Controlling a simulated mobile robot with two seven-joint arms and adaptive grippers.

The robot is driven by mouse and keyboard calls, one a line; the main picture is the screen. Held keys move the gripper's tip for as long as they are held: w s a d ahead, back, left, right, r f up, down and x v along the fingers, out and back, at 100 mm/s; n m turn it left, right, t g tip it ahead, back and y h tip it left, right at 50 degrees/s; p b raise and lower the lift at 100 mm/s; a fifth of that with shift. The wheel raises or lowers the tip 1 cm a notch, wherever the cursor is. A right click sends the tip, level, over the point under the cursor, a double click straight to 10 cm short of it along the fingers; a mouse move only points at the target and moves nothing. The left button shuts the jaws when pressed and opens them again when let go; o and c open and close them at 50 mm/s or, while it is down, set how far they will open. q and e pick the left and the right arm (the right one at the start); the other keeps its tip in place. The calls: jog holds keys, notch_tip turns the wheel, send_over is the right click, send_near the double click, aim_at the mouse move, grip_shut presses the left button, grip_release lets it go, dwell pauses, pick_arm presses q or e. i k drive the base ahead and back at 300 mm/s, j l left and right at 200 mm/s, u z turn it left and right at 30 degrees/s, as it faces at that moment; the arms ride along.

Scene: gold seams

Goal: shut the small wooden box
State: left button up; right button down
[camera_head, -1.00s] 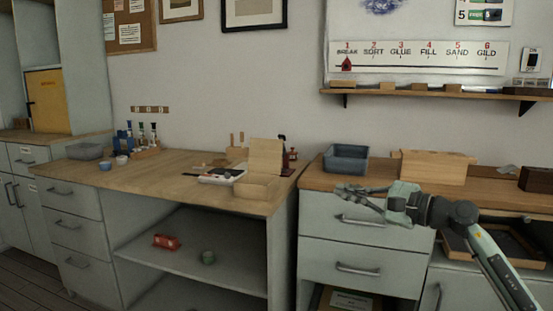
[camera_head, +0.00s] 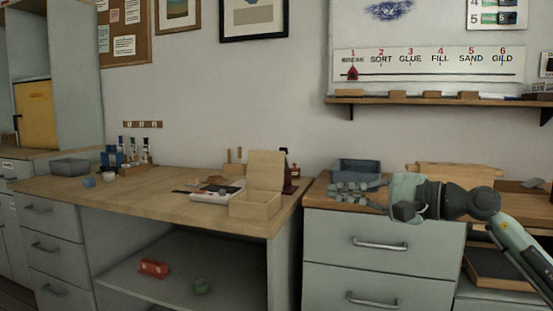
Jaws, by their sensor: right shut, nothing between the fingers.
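The small wooden box (camera_head: 254,207) stands near the front right corner of the left workbench. Its lid (camera_head: 265,170) is open and stands nearly upright at the back of the box. My right gripper (camera_head: 335,193) is in front of the right-hand counter, to the right of the box and apart from it. Its fingers point left toward the box and are shut with nothing between them. My left gripper is not in view.
A white tray (camera_head: 212,191) with small items lies left of the box. A dark bottle (camera_head: 291,172) stands behind it to the right. A grey-blue bin (camera_head: 356,171) and a wooden block (camera_head: 455,174) stand on the right counter. The workbench's middle front (camera_head: 150,200) is clear.

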aim_at(265, 169)
jog(key=i+j, duration=0.1)
jog(key=i, duration=1.05)
